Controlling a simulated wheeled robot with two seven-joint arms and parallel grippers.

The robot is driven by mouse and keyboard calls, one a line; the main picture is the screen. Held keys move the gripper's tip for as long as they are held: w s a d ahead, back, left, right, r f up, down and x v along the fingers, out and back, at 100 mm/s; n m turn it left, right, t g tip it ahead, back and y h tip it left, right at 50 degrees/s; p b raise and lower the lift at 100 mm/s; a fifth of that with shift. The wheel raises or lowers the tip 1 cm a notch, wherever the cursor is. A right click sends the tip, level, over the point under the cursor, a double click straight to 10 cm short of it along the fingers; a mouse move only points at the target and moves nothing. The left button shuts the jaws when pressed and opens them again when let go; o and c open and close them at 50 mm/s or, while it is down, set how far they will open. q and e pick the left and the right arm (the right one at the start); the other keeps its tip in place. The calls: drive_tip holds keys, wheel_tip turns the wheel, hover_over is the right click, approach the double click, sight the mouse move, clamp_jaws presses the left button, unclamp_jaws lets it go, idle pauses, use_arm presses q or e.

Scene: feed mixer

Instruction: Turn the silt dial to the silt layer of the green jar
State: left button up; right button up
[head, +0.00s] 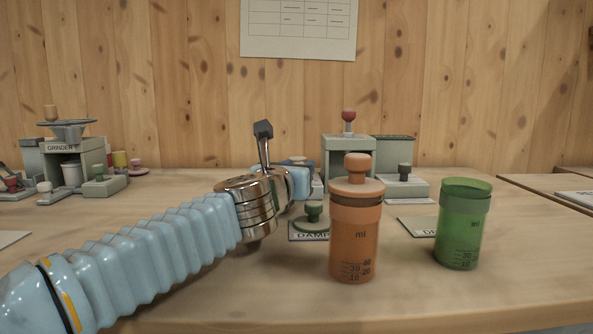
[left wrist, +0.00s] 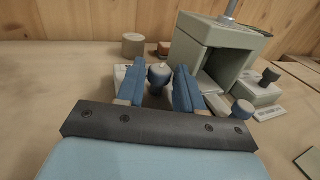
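The green jar (head: 463,225) stands upright and open-topped at the right of the table in the head view. A slim gap seems to show around the knob. No label on it is readable, so I cannot confirm it is the silt dial. My right gripper is out of view.
An orange jar (head: 355,235) with an orange knobbed top stands left of the green jar. Behind are a grey-green press with a red knob (head: 348,116) and a box with a dark knob (head: 405,170). A green-knobbed stamp (head: 314,215) sits nearby. The grinder (head: 70,150) is far left.

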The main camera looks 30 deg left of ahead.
use_arm(q)
drive_tip(key=shift+o, duration=1.1)
drive_tip(key=p+v, duration=0.3)
drive_tip(key=v, duration=1)
drive_tip(key=shift+s+r, duration=0.1)
drive_tip(key=shift+s, duration=0.3)
drive_tip(key=shift+c, duration=0.2)
